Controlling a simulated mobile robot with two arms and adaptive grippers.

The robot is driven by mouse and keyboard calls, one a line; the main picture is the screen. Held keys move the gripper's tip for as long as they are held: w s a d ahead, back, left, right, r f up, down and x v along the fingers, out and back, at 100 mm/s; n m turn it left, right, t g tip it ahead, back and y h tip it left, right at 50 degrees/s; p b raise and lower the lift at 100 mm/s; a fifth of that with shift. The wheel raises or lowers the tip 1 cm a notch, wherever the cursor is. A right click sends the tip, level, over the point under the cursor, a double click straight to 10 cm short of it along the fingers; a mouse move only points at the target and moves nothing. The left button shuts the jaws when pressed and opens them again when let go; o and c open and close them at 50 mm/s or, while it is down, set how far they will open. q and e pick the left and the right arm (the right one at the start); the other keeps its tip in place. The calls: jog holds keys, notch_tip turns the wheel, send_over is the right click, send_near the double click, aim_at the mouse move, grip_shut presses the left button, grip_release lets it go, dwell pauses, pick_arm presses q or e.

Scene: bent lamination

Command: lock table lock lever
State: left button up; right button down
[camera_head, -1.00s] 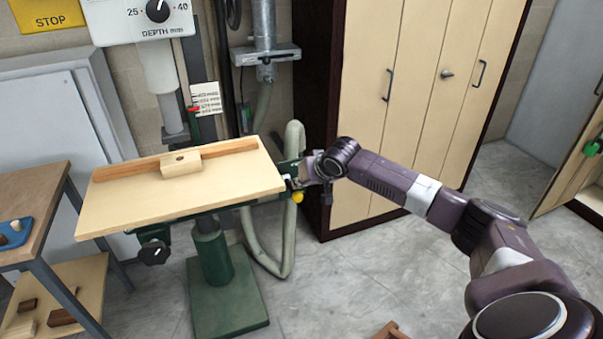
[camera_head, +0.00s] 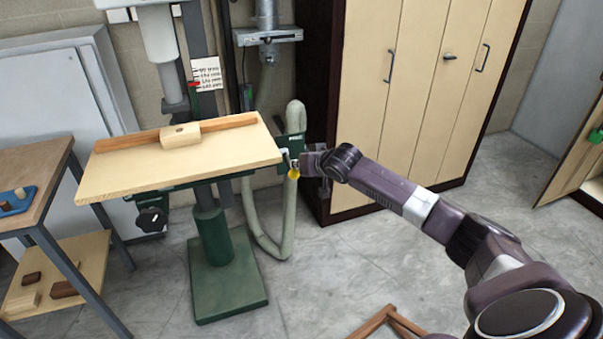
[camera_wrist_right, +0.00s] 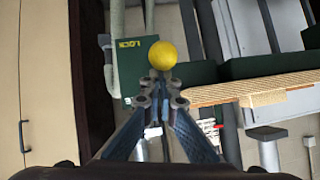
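The table lock lever is a short lever with a yellow ball knob (camera_head: 294,173), mounted at the right end of the machine's wooden table (camera_head: 225,165). The knob hangs low, just below the table edge. In the right wrist view the yellow knob (camera_wrist_right: 162,54) is just ahead of my fingertips, beside a green plate marked LOCK (camera_wrist_right: 130,58). My right gripper (camera_head: 301,164) is right at the lever; in the wrist view its fingertips (camera_wrist_right: 160,82) are close together, with nothing clearly between them. Whether they touch the knob is unclear. My left gripper is not in view.
A wooden fence with a block (camera_head: 181,135) lies on the table. A green pedestal (camera_head: 228,275) stands below. A hose (camera_head: 291,205) hangs behind the lever. A tall cabinet (camera_head: 430,85) stands behind my right arm. A side bench (camera_head: 35,180) is at left.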

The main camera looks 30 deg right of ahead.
aim_at(296, 178)
jog(key=shift+s+a+f+t+b, duration=0.15)
jog(key=shift+f+t+b, duration=0.1)
jog(key=shift+f, duration=0.3)
jog(key=shift+s+f+t+b, duration=0.15)
jog(key=shift+f+t, duration=0.1)
jog(key=shift+f, duration=0.3)
jog(key=shift+w+f+t, duration=0.1)
jog(key=shift+f+t, duration=0.05)
jog(key=shift+t, duration=0.15)
jog(key=shift+w+f, duration=0.25)
jog(key=shift+f, duration=0.5)
jog(key=shift+w+f, duration=0.2)
jog(key=shift+f, duration=0.85)
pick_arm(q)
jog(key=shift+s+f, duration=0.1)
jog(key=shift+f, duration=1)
pick_arm(e)
jog(key=shift+w+d+f, duration=0.15)
jog(key=shift+w+f, duration=0.05)
jog(key=shift+f, duration=0.2)
jog(key=shift+w+d+f, duration=0.15)
jog(key=shift+f, duration=0.2)
